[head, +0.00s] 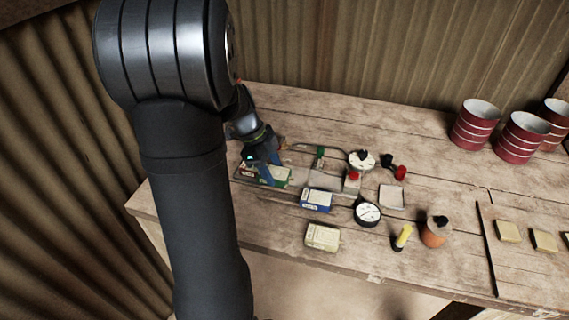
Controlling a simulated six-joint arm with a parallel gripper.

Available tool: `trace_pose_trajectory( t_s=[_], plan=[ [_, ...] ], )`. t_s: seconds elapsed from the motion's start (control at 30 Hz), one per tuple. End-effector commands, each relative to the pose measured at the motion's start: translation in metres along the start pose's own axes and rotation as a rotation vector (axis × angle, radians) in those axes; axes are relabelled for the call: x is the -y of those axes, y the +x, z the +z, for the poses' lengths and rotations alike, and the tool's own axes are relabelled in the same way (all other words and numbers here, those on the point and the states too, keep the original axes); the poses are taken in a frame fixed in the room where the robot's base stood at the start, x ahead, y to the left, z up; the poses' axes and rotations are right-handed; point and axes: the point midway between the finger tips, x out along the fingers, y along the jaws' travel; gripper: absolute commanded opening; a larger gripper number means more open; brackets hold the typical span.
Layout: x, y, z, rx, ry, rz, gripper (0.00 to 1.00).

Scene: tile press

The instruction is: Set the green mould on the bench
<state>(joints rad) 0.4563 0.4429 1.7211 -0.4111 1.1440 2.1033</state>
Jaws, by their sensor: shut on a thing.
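The green mould (281,178) is a small block with a green side and a pale top, at the left of the bench (190,190). My gripper (268,172) reaches down from the left with its blue fingers around it and is shut on it. The fingers and wrist cover part of the mould. I cannot tell from this one view whether the mould touches the surface beneath it.
Close by on the right are a blue block (316,200), a cream block (322,236), a round gauge (367,213), and a press with a red knob (352,175). Red cans (474,122) stand at the back right. The bench's front left is bare.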

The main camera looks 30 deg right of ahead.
Motion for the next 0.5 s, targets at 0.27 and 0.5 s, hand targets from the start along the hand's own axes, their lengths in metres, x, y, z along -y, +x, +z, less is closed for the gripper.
trace_pose_trajectory(
  t_s=[0.27, 0.5],
  plan=[
    [0.000, 0.026, 0.010, 0.000, -0.001, 0.002, 0.17],
    [0.000, 0.045, 0.018, 0.000, -0.001, 0.000, 0.17]
  ],
)
